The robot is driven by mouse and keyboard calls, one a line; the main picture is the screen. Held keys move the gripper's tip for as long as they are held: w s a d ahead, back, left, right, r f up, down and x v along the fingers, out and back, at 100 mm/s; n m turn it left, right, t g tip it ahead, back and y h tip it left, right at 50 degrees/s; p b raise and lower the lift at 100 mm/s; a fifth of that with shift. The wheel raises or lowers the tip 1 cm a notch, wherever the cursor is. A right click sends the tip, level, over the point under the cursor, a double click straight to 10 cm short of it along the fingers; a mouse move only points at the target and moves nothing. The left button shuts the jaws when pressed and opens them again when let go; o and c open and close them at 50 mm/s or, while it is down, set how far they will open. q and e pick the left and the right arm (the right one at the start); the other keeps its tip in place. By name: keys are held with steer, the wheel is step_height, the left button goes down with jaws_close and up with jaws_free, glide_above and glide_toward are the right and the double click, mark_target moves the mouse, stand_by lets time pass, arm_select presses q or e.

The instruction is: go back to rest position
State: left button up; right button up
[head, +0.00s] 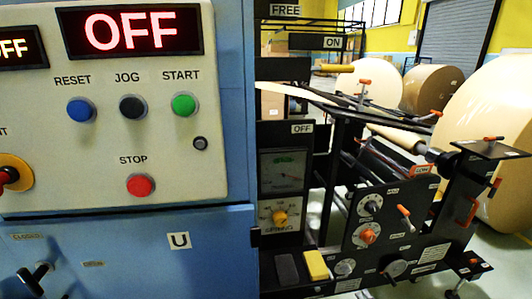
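No gripper or arm shows in the head view. A cream control panel (215,120) on a blue cabinet (130,250) fills the left side. Its display (132,31) reads OFF in red. Below are a blue RESET button (81,109), a black JOG button (132,107), a green START button (184,104) and a red STOP button (140,186). A second display (14,48), cut by the left edge, also shows OFF letters.
A black machine frame (385,225) with orange-tipped handles stands at the right. Large kraft rolls (492,130) stand behind. A black lever (35,275) is at lower left. Some floor (500,262) shows at lower right.

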steer(key=s+a+r+n+g, duration=0.1)
steer(key=s+a+n+g, duration=0.2)
steer(key=a, duration=0.5)
steer(key=s+a+r+n+g, duration=0.1)
steer(key=a+n+g, duration=0.2)
steer(key=a+n, duration=0.35)
arm_select(q)
steer(key=a+r+g+y, duration=0.2)
steer(key=a+r+y, duration=0.1)
steer(key=a+r, duration=0.6)
steer(key=shift+r+g+y+p, duration=0.3)
steer(key=shift+r+y+p, duration=0.15)
steer(key=shift+r, duration=0.25)
arm_select(e)
steer(key=s+a+r+n+g, duration=0.2)
steer(key=s+r+n+g, duration=0.1)
steer(key=s+r, duration=0.3)
steer(key=s+a+r+n+g+h, duration=0.1)
steer(key=s+a+r+n+g, duration=0.1)
steer(key=s+r, duration=0.5)
steer(key=s+n+g, duration=0.1)
steer(key=s+g, duration=0.1)
steer(key=s, duration=0.1)
steer(key=shift+r+n, duration=0.3)
steer(key=shift+n, duration=0.05)
